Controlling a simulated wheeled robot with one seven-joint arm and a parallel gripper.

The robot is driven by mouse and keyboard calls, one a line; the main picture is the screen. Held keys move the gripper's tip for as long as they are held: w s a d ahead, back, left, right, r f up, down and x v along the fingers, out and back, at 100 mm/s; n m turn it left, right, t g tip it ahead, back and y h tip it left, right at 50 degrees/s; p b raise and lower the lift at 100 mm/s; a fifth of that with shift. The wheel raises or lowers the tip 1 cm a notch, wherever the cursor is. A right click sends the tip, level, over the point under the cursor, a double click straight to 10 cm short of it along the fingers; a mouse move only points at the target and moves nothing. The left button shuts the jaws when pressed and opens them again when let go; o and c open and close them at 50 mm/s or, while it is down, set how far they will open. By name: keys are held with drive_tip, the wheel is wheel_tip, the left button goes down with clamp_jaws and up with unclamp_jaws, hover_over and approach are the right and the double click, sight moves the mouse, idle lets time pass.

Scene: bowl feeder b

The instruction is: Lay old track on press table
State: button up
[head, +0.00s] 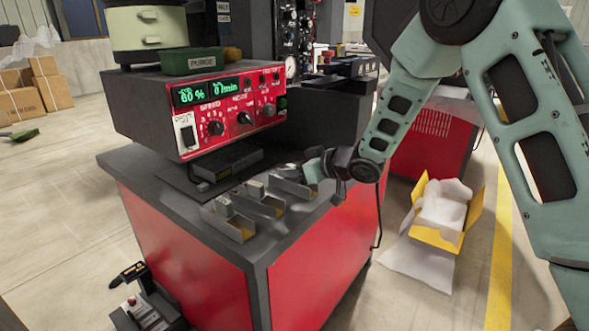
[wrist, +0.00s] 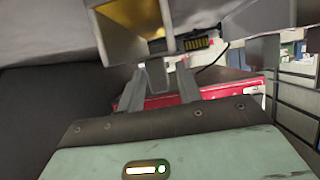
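Several short grey metal channel tracks lie side by side on a dark-topped, red-sided table (head: 310,236) in the head view: a front one (head: 228,219), a middle one (head: 262,203) and a far one (head: 293,187). I cannot tell which is the old track. My gripper (head: 310,170) is low over the table at the far track, partly hidden by its own body. In the wrist view, a channel with a yellowish inside (wrist: 138,20) is just beyond my gripper (wrist: 163,68). Its fingers stand apart around a narrow grey part; contact is unclear.
A red control box (head: 215,108) with a green display stands at the table's left. A green tray (head: 188,61) and a pale round feeder (head: 147,27) are on it. A yellow box (head: 436,213) stands on the floor at right. Cartons (head: 35,88) are far left.

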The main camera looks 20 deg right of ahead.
drive_tip(key=shift+r, duration=0.25)
drive_tip(key=p+v, duration=0.1)
drive_tip(key=v, duration=1.1)
drive_tip(key=s+a+f+g+h, duration=0.2)
drive_tip(key=s+a+g+h, duration=0.25)
drive_tip(key=s+a, duration=0.6)
drive_tip(key=s+a+g+h, duration=0.2)
drive_tip(key=s+g, duration=0.4)
drive_tip(key=s, duration=1.6)
drive_tip(key=shift+s+a+f+n+h, duration=0.3)
drive_tip(key=shift+a+f+h, duration=0.05)
drive_tip(key=shift+f, duration=0.15)
